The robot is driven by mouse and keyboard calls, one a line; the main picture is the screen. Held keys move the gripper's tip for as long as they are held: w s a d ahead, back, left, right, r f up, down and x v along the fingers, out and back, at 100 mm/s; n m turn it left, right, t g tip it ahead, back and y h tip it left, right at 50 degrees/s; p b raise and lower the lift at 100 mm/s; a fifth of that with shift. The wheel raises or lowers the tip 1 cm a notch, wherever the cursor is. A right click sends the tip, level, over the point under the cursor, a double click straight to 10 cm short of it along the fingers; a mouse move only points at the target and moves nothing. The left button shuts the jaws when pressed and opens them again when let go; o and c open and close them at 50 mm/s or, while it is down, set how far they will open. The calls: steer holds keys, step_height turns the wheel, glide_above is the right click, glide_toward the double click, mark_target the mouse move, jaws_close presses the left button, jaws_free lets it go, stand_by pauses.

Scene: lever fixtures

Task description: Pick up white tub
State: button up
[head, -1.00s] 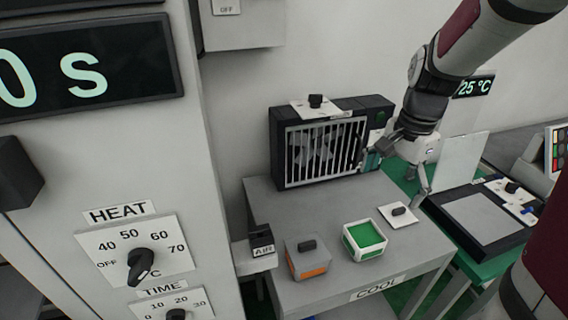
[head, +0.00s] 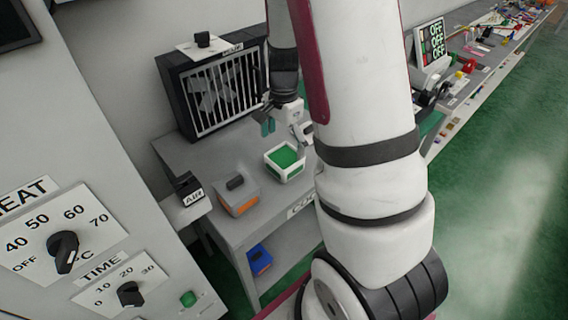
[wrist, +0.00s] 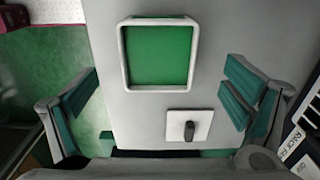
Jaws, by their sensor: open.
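The white tub (head: 284,162) has a white rim and a flat green surface inside. It stands on the grey table (head: 240,219) labelled COOL. In the wrist view the tub (wrist: 125,58) is at the top middle, beyond the fingertips and between their lines. My gripper (head: 284,127) is open and empty above the table, just behind the tub in the head view. In the wrist view the teal pads of my gripper (wrist: 160,95) are spread wide to both sides, with the tub apart from them. My arm hides the table's right end in the head view.
A grey box with an orange front (head: 238,197) stands left of the tub. A white plate with a black knob (wrist: 188,126) lies close to the tub. A fan unit (head: 217,86) stands behind. A blue box (head: 259,260) is below the table.

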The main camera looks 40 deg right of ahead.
mark_target(285, 160)
step_height(285, 160, down, 5)
steer(key=shift+s+f, duration=0.1)
stand_by(0.3)
steer(key=c, duration=1.3)
